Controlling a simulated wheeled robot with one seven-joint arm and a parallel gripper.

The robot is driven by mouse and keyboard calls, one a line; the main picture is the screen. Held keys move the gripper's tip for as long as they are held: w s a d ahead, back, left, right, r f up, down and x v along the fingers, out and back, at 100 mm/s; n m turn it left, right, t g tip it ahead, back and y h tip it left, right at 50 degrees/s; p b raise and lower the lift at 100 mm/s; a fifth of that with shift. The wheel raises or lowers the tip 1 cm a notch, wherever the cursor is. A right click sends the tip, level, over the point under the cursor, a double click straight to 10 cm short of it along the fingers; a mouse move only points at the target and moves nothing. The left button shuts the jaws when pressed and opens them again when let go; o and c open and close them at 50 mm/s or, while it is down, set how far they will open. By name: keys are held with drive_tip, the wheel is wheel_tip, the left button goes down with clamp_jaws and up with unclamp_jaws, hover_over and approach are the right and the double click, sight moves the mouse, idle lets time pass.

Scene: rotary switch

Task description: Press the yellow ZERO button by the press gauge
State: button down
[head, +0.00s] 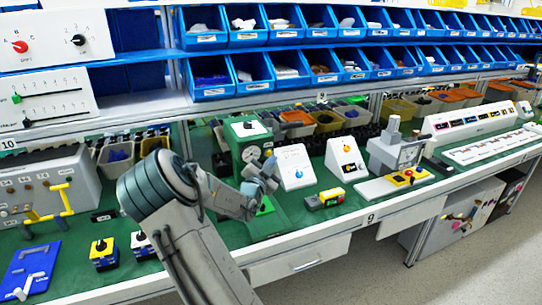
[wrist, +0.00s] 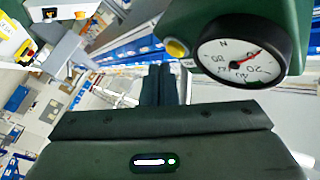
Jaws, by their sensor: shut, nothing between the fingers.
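The green press (head: 246,130) stands on the bench, with a round white gauge on its front. In the wrist view the gauge (wrist: 243,52) is large at the upper right, with a red needle. The yellow button (wrist: 177,48) sits on the green housing just left of the gauge. My gripper (head: 266,168) is in front of the press in the head view and hides part of it. In the wrist view my gripper's fingers (wrist: 160,72) are shut and empty, below and left of the button. I cannot tell the distance between them, and the button is not clear in the head view.
A white box with a blue knob (head: 294,166) and another white box (head: 345,158) stand right of the press. A yellow-and-black block (head: 325,199) lies in front of them. Shelves of blue bins (head: 254,72) run above the bench.

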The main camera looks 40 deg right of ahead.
drive_tip(key=shift+s+a+b, duration=0.2)
drive_tip(key=shift+s+b, duration=0.1)
drive_tip(key=shift+s, duration=0.5)
drive_tip(key=shift+s+a+b, duration=0.15)
drive_tip(key=shift+s+b, duration=0.15)
drive_tip(key=shift+s, duration=0.5)
drive_tip(key=shift+s+a+b, duration=0.2)
drive_tip(key=shift+s+b, duration=0.1)
drive_tip(key=shift+s, duration=0.5)
